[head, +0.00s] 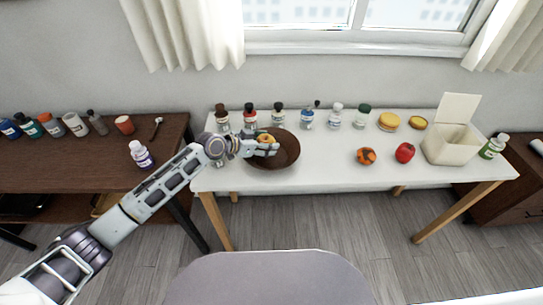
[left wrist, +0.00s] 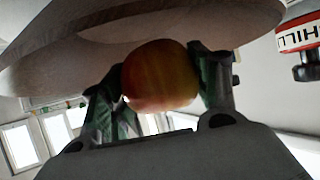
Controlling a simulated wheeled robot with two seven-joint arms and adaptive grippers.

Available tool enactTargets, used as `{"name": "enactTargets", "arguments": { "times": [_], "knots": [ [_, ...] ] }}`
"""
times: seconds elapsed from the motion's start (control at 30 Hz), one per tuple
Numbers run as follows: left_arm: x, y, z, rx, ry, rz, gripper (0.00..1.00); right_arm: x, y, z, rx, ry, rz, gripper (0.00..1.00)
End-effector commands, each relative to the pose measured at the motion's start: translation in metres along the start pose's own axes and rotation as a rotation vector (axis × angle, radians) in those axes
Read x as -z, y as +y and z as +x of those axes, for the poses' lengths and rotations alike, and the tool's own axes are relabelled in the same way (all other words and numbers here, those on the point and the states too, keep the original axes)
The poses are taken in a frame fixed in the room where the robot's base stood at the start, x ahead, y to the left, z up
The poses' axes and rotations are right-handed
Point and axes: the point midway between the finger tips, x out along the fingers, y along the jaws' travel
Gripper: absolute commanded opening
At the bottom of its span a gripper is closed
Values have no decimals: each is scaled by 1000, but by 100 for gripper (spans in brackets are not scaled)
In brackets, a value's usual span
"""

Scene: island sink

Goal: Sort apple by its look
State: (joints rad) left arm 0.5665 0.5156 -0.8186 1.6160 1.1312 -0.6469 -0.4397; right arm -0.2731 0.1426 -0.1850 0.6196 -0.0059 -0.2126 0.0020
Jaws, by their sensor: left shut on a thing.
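My left gripper (head: 268,146) reaches over the brown bowl (head: 289,155) on the white table and is shut on a yellow-red apple (head: 264,138). I cannot tell whether the apple touches the bowl. A bright red apple (head: 405,152) and an orange apple with dark patches (head: 366,156) lie on the table to the right. My right gripper is not in view.
A cream box (head: 449,146) with its lid up stands at the table's right end. Several bottles and jars line the back, including a red-labelled bottle (head: 249,116). A dark table (head: 90,170) with more bottles stands left. The table's front middle is clear.

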Motion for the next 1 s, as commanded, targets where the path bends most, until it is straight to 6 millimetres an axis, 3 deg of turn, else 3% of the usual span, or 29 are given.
{"name": "enactTargets", "arguments": {
  "times": [0.37,0.4,0.6,1.0],
  "knots": [
    [-1,0,1,0,1,0,33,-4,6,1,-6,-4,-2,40],
    [-1,0,1,0,1,0,62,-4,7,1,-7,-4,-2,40],
    [-1,0,1,0,1,0,86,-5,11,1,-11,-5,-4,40],
    [-2,0,0,-1,-1,0,86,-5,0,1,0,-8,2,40]
  ]
}}
